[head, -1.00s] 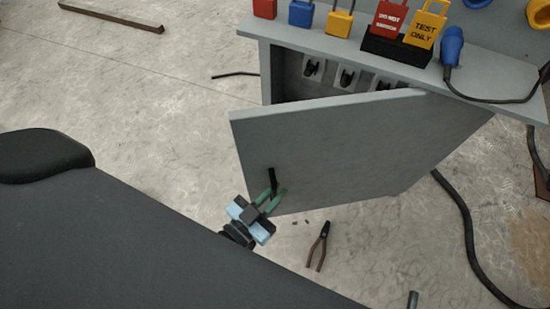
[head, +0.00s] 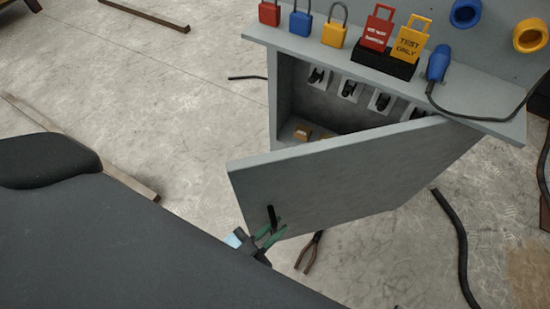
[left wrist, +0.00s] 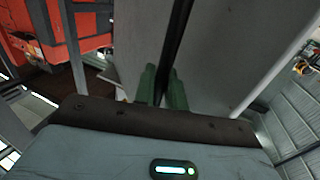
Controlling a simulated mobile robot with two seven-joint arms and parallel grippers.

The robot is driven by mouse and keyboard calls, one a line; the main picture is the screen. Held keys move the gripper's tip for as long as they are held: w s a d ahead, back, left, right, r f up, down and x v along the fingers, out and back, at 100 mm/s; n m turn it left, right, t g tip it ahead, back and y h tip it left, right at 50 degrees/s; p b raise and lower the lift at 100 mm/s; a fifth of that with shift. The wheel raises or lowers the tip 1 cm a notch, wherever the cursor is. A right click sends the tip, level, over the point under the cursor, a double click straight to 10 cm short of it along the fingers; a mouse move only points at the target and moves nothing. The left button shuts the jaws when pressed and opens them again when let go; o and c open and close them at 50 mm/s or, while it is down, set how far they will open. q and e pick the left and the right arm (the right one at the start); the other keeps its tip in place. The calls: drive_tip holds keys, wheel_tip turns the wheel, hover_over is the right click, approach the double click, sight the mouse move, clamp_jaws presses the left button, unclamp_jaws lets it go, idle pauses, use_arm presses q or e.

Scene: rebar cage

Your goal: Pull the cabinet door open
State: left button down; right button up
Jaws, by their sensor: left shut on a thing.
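The grey cabinet door (head: 350,170) stands partly open, swung out from the grey cabinet (head: 284,98). Its black bar handle (head: 271,217) is near the door's free edge. My left gripper (head: 269,234), with green fingers, is shut on the handle. In the left wrist view the green fingers (left wrist: 161,90) close around the black handle (left wrist: 178,45), with the door's grey face (left wrist: 225,50) behind. Inside the cabinet, hooks (head: 348,90) hang on the back wall and small brown items (head: 302,133) lie at the bottom. My right gripper is not in view.
Padlocks (head: 300,20) and a black holder with red and yellow tags (head: 385,63) stand on the cabinet top. A blue plug (head: 438,63) with a black cable lies there too. Open floor lies left of the cabinet.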

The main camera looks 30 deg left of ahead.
use_arm(q)
drive_tip(key=shift+s+d, duration=0.1)
drive_tip(key=shift+s, duration=0.05)
drive_tip(key=shift+f, duration=0.1)
drive_tip(key=c, duration=1.8)
unclamp_jaws()
drive_tip(key=shift+p+v, duration=0.55)
drive_tip(key=shift+v, duration=3.4)
drive_tip(key=shift+c, duration=0.5)
